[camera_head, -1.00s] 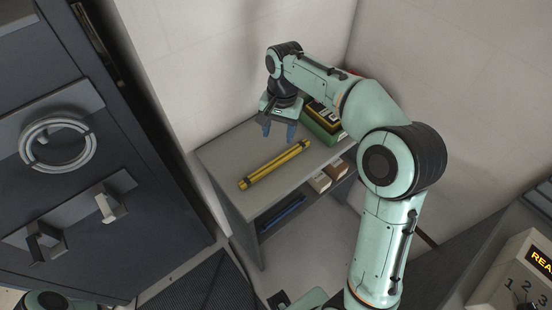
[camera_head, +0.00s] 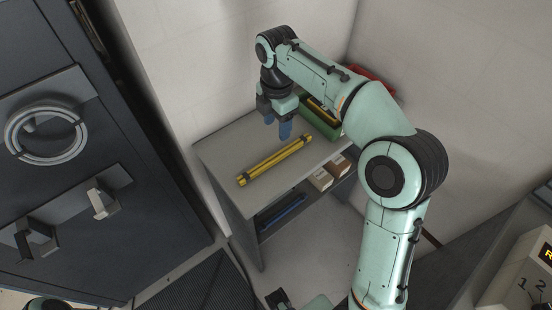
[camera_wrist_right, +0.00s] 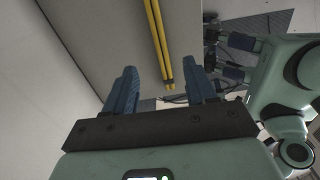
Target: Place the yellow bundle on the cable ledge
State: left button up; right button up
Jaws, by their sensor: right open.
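The yellow bundle (camera_head: 275,160) is a set of long thin yellow rods with dark bands near its ends. It lies diagonally on the grey shelf unit's top (camera_head: 222,152). My right gripper (camera_head: 277,124) is open and empty, above the far part of that top, beyond the bundle. In the right wrist view the bundle (camera_wrist_right: 159,40) shows between and beyond my right gripper's spread blue fingers (camera_wrist_right: 162,85), not touching them. I cannot tell which is the cable ledge. My left gripper (camera_wrist_right: 228,55) shows small and dim in the wrist view.
A green bin (camera_head: 318,124) with dark and yellow items stands at the top's back right, beside a red object (camera_head: 365,77). Small boxes (camera_head: 320,180) and a blue item (camera_head: 283,212) sit on the lower shelf. A console (camera_head: 520,275) stands at lower right.

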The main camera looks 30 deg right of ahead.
jog(key=b, duration=0.2)
send_over(274, 157)
jog(key=f, duration=0.7)
jog(key=shift+s+d+f, duration=0.15)
jog(key=shift+d+f, duration=0.15)
jog(key=shift+d, duration=0.05)
jog(key=shift+a+f+b, duration=0.15)
jog(key=shift+f, duration=1.3)
jog(key=shift+a+f+b, duration=0.15)
jog(key=shift+f, duration=1.3)
grip_shut()
